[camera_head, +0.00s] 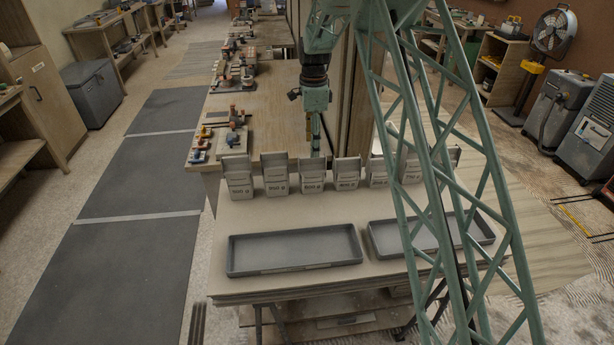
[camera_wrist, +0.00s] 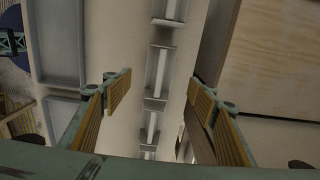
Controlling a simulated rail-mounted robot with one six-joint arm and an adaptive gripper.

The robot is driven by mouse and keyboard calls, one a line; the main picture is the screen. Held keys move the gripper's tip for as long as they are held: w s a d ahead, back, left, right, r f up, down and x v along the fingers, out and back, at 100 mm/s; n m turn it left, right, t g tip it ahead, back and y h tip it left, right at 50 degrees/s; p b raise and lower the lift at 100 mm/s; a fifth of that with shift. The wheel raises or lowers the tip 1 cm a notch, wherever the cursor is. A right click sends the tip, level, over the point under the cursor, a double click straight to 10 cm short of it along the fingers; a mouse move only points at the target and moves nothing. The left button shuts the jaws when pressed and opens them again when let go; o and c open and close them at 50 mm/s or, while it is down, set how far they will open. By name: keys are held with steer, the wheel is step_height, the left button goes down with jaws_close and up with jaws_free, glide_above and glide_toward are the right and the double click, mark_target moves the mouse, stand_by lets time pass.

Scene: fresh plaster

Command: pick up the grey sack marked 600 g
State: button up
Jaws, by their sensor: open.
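Several grey sacks stand in a row along the back of the near table, each with a printed weight and a raised panel behind it. The prints are too small to read surely, so I cannot tell which sack is marked 600 g; the sacks include the left one (camera_head: 240,190), the third (camera_head: 312,186) and the fourth (camera_head: 347,184). My gripper (camera_head: 314,138) hangs over the row, near the third sack. In the wrist view my gripper (camera_wrist: 160,95) is open and empty, with the row seen from above between and beyond its fingers.
Two shallow grey trays, a left one (camera_head: 295,266) and a right one partly behind my arm, lie at the front of the table (camera_head: 230,212). A wooden bench (camera_head: 262,100) behind holds small tools and blocks. A wooden panel (camera_wrist: 258,60) stands right in the wrist view.

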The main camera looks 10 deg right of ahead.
mark_target(312, 163)
steer(key=shift+w+a+f, duration=0.1)
steer(key=shift+w+f, duration=0.05)
steer(key=shift+f, duration=0.05)
stand_by(0.3)
steer(key=shift+f, duration=4.3)
steer(key=shift+f+b, duration=0.4)
steer(key=shift+f, duration=2.25)
steer(key=c, duration=1.3)
